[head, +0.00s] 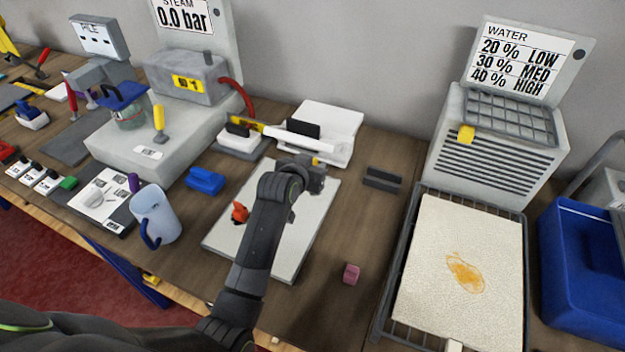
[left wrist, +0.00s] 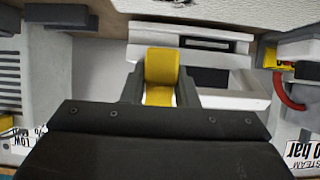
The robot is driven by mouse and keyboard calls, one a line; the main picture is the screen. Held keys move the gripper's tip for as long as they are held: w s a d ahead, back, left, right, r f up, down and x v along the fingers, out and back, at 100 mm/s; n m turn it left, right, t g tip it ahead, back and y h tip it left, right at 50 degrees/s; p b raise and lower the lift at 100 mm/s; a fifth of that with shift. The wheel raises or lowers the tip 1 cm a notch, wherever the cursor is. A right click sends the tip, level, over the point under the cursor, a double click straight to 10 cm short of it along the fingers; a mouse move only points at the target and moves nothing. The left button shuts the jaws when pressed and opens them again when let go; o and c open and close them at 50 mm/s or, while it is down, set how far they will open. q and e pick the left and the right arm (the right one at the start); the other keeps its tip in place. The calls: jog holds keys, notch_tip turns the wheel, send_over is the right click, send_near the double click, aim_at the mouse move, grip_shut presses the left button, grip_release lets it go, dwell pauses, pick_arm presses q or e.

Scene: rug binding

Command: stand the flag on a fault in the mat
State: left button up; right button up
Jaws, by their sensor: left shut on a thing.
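My left gripper (head: 316,172) is shut on a small yellow piece (head: 315,160), which I take to be the flag. In the left wrist view the yellow piece (left wrist: 161,72) stands between the two grey fingers of the gripper (left wrist: 160,90); its lower part is hidden. The gripper is over the far right corner of a pale board (head: 290,240). The cream mat (head: 425,290) lies flat in a dark wire rack at the right, apart from the gripper. An orange-brown stain (head: 465,272) marks its middle. My right gripper is not in view.
A small orange-red object (head: 240,212) sits on the pale board. A pink block (head: 351,273) and a dark grey block (head: 382,180) lie between board and rack. A white tray (head: 340,120) is behind the gripper. A blue bin (head: 575,290) stands right of the rack.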

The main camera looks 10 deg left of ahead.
pick_arm(q)
jog(key=shift+f, duration=2.5)
jog(key=o, duration=1)
jog(key=shift+f, duration=0.15)
jog(key=shift+r, duration=0.25)
jog(key=shift+s, duration=0.2)
jog(key=v, duration=1.1)
jog(key=shift+s+r, duration=0.15)
jog(key=shift+s, duration=0.1)
jog(key=shift+s+a, duration=0.1)
